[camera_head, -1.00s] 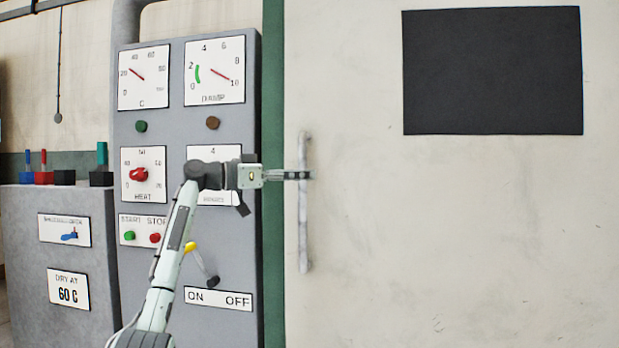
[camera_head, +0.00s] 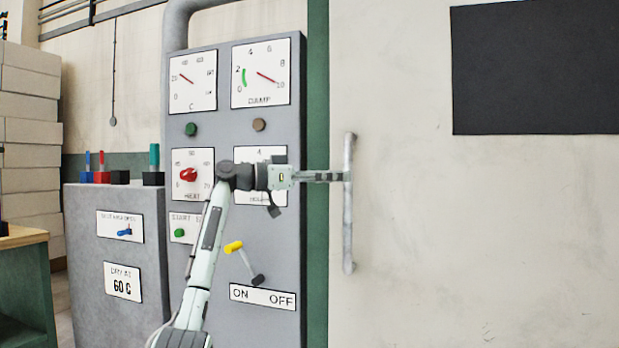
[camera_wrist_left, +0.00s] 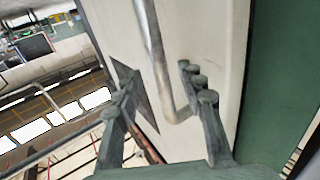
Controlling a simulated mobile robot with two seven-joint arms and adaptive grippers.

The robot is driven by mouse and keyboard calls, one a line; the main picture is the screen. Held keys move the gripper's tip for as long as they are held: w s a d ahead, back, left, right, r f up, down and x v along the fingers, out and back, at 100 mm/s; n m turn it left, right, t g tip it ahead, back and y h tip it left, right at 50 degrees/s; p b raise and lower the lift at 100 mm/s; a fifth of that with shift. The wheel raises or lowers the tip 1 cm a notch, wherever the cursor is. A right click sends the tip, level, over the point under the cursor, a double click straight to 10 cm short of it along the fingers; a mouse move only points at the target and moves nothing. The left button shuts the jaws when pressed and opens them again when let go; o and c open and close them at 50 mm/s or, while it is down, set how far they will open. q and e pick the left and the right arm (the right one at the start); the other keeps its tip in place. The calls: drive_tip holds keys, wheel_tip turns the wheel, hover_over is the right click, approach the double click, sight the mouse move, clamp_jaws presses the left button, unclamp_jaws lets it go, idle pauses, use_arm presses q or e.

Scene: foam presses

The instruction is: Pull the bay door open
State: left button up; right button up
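The pale bay door (camera_head: 430,240) fills the right of the head view and looks closed against the green frame (camera_head: 317,240). Its upright grey bar handle (camera_head: 348,225) is near the door's left edge. My left gripper (camera_head: 343,177) is at the upper part of this handle, reaching in from the left. In the left wrist view the handle (camera_wrist_left: 150,40) passes between the two spread fingers (camera_wrist_left: 160,85), with gaps showing beside it. The fingers are open around the bar; whether one touches it I cannot tell. My right gripper is not in view.
A grey control panel (camera_head: 205,125) with gauges, knobs and a yellow-handled lever (camera_head: 243,258) stands left of the door, behind my left arm. A lower grey cabinet (camera_head: 85,240) with coloured levers is farther left. A dark panel (camera_head: 540,70) is on the door.

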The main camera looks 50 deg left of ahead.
use_arm(q)
drive_tip(key=v, duration=0.8)
drive_tip(key=shift+s, duration=0.3)
drive_tip(key=shift+a, duration=0.15)
